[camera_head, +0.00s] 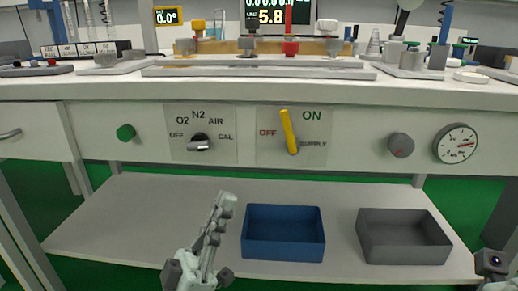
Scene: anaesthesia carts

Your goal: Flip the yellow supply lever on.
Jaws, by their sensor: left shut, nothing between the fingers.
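The yellow supply lever (289,132) stands on a pale panel (318,148) in the bench front. Its pivot is low, near the word SUPPLY. Its tip points up and slightly left, between OFF at left and ON at upper right. My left gripper (226,203) is shut and empty. In the picture it is below and left of the lever, in front of the lower shelf, and apart from the lever. Only a small part of my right gripper (491,264) shows at the lower right edge; its fingers cannot be made out.
Left of the lever is a gas selector knob (199,143) and a green knob (125,132). Right of it are a grey knob (400,145) and a gauge (455,144). A blue bin (284,253) and a grey bin (404,255) stand on the lower shelf (120,219).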

